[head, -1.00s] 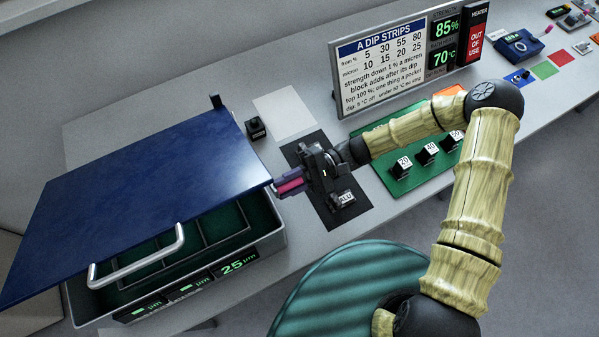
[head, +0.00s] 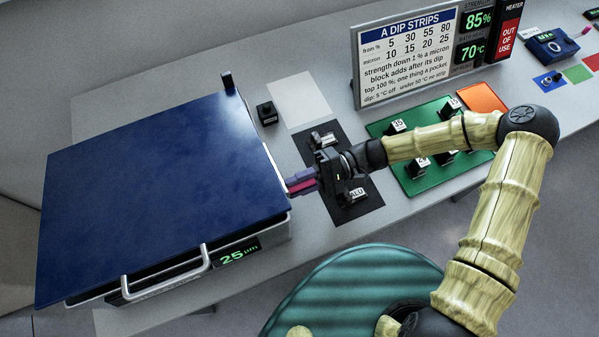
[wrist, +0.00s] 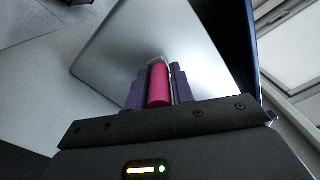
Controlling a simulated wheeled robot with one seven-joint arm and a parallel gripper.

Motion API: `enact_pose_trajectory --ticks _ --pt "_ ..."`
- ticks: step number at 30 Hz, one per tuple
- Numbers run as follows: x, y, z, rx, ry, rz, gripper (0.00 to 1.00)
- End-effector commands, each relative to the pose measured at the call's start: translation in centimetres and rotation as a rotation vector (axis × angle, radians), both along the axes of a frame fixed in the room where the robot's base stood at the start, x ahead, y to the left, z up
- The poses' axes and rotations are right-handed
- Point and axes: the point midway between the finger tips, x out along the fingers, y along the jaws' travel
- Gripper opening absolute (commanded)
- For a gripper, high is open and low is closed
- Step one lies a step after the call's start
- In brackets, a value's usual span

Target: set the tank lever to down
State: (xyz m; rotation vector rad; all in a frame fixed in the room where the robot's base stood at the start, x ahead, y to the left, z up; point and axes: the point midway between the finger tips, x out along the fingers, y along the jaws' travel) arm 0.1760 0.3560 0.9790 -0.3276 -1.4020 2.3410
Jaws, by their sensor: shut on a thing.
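The tank (head: 275,237) stands at the left of the bench under a flat blue lid (head: 160,180). The lid lies almost level over the tank, with a pale bar handle (head: 168,285) at its front edge. The tank lever's pink grip (head: 303,186) is at the tank's right side. My gripper (head: 299,181) is shut on it from the right. In the wrist view the purple fingers (wrist: 158,75) flank the pink grip (wrist: 158,88) in front of a grey metal wall. The lever's arm is mostly hidden by the fingers and the lid.
A dark mat (head: 360,208) with small blocks lies under my gripper. A green tray (head: 430,182) with several black blocks is to the right, before the sign board (head: 408,55). A small black block (head: 267,113) and a pale sheet (head: 300,99) lie behind.

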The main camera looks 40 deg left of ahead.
Motion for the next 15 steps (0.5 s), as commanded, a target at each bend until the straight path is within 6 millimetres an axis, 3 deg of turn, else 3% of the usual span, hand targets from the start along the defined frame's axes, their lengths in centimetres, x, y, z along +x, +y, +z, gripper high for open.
enact_pose_trajectory --ticks 1,2,4,15 --pt "-0.06 -0.13 -0.20 -0.007 0.001 0.001 0.00" --pt "-0.06 -0.12 -0.19 -0.007 0.001 0.001 0.26" --pt "-0.05 -0.12 -0.17 -0.006 0.001 0.001 0.39" --pt "0.06 -0.06 -0.04 -0.003 0.001 -0.001 0.41"
